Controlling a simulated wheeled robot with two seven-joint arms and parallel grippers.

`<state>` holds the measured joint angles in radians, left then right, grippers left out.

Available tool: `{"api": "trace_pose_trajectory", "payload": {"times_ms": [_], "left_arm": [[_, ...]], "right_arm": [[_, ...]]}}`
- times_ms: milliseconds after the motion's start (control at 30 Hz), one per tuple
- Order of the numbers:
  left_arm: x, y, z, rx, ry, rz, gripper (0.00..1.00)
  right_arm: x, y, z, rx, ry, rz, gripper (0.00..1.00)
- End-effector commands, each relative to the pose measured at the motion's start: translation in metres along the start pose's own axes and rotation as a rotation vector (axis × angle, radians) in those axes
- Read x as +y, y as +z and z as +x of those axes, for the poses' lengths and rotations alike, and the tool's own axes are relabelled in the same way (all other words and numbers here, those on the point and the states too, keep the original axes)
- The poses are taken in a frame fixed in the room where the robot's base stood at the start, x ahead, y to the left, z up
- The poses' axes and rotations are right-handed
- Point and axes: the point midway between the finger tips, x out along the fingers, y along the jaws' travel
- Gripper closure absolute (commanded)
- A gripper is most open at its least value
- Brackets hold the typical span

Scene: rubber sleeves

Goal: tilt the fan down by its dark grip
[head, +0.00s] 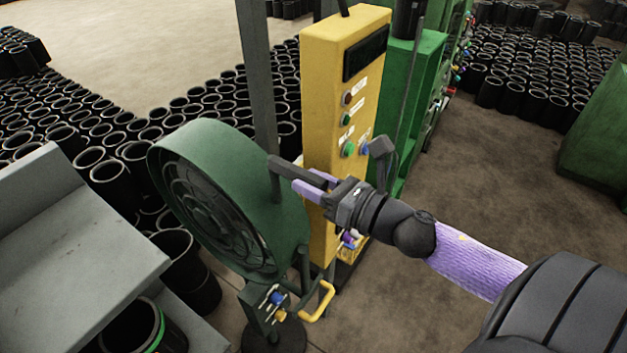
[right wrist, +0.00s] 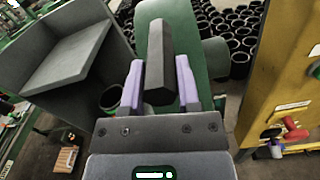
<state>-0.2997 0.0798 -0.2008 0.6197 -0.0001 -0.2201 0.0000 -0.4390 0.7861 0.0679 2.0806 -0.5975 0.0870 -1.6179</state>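The green fan (head: 235,185) stands beside the yellow cabinet, its round grille facing left and towards me. Its dark grip (head: 300,172) juts from the fan's right side towards my right gripper (head: 312,188). In the right wrist view the dark grip (right wrist: 159,65) lies lengthwise between the two purple fingers of the right gripper (right wrist: 160,80). Narrow gaps show between the fingers and the grip's sides, so the gripper looks open around it. Part of the grip is hidden by a finger in the head view. My left gripper is not in view.
A yellow cabinet (head: 345,80) with buttons stands close behind the right gripper. A grey bench (head: 70,250) is at the left. A yellow handle (head: 320,302) sits low at the fan's stand.

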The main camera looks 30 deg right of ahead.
Motion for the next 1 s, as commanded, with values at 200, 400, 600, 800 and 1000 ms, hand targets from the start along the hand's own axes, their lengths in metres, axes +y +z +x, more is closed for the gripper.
{"api": "trace_pose_trajectory", "payload": {"times_ms": [200, 400, 600, 800, 1000], "left_arm": [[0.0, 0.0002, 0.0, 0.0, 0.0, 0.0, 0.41], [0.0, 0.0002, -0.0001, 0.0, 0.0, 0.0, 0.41], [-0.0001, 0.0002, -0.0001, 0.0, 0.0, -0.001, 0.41], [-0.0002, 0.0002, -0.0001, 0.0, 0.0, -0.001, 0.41], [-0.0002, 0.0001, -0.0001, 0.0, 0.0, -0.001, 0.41]], "right_arm": [[0.0001, 0.0, -0.0001, 0.0, 0.0, 0.001, 1.0], [0.0001, 0.0001, -0.0001, 0.0, 0.0, 0.001, 1.0], [0.0001, 0.0001, -0.0001, 0.0, 0.0, 0.001, 1.0], [0.0001, 0.0001, -0.0001, 0.0, 0.0, 0.001, 1.0], [0.0001, 0.0001, -0.0001, 0.0, 0.0, 0.001, 1.0]]}}
